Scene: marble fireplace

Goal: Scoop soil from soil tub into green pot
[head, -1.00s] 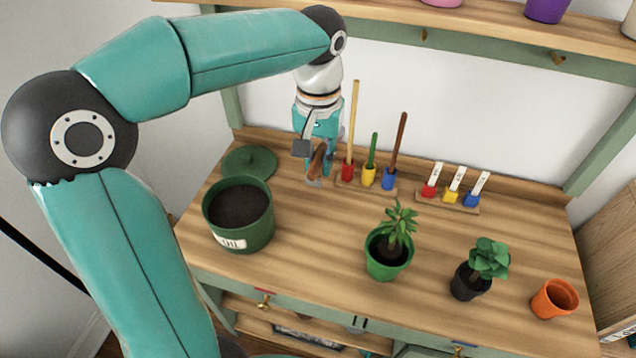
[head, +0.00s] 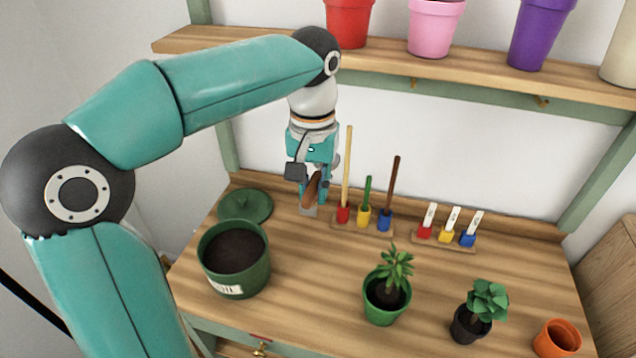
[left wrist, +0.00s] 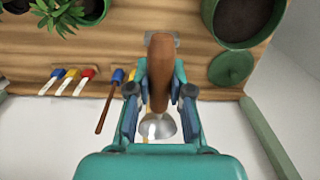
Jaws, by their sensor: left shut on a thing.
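My left gripper (head: 312,190) is shut on a trowel with a brown wooden handle (head: 313,185), at the back of the bench. In the left wrist view the handle (left wrist: 160,70) lies between the fingers, with a rounded shiny metal part (left wrist: 158,128) close to the palm. A small grey piece (head: 308,211) shows below the handle; I cannot tell whether it touches the bench. The dark green soil tub (head: 235,278), filled with dark soil, stands open in front and to the left. The green pot (head: 383,312) holds a leafy plant. My right gripper is not in view.
The tub's green lid (head: 245,206) lies behind it. Colored tool holders (head: 363,218) with upright sticks stand just right of my gripper, then label holders (head: 447,236). A dark potted plant (head: 470,325) and an orange pot (head: 557,338) stand right. A shelf (head: 480,70) hangs above.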

